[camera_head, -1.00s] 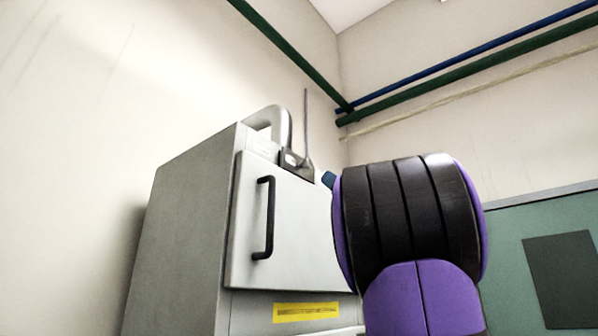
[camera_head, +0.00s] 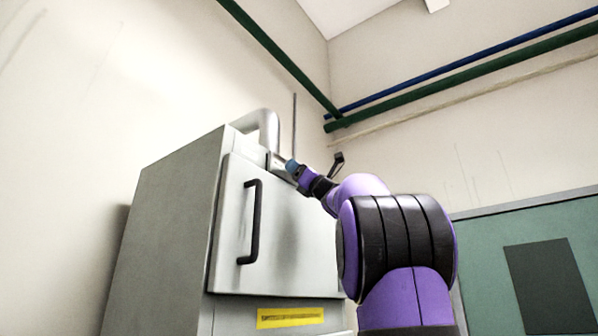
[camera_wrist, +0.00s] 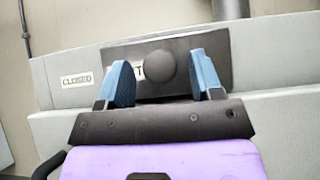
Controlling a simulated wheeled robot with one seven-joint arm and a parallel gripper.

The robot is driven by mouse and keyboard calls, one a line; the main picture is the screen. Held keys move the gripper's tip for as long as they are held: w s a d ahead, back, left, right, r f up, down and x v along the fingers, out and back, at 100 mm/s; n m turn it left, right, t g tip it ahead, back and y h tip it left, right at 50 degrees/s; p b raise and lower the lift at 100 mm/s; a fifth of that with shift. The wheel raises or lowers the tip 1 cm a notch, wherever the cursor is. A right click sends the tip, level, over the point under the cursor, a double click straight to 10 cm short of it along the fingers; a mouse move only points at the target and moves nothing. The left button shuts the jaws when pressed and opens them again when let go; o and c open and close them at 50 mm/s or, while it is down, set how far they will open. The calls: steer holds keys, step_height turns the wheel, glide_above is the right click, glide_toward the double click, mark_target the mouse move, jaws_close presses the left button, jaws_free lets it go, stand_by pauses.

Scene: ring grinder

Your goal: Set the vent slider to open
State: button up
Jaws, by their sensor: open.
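In the wrist view, the vent slider shows as a round dark knob (camera_wrist: 160,70) on a dark plate (camera_wrist: 183,50). A white CLOSED label (camera_wrist: 76,80) is on the panel left of the plate. Another label by the knob is mostly hidden, with only a T showing. My gripper (camera_wrist: 158,60) is open, its two blue fingers on either side of the knob, with a visible gap to each. In the head view my gripper (camera_head: 291,166) is at the top of the grey cabinet (camera_head: 165,230); the knob is hidden there.
The cabinet's front door has a black bar handle (camera_head: 251,222), below and left of my gripper. A curved grey pipe (camera_head: 267,122) rises from the cabinet top close to my gripper. A yellow label (camera_head: 290,317) is under the door. Open air lies right of the cabinet.

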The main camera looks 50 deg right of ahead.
jaws_close()
steer(key=w+d, duration=0.1)
steer(key=d, duration=1.4)
jaws_free()
steer(key=shift+w+d, duration=0.1)
steer(key=shift+d, duration=0.05)
steer(key=v, duration=1.1)
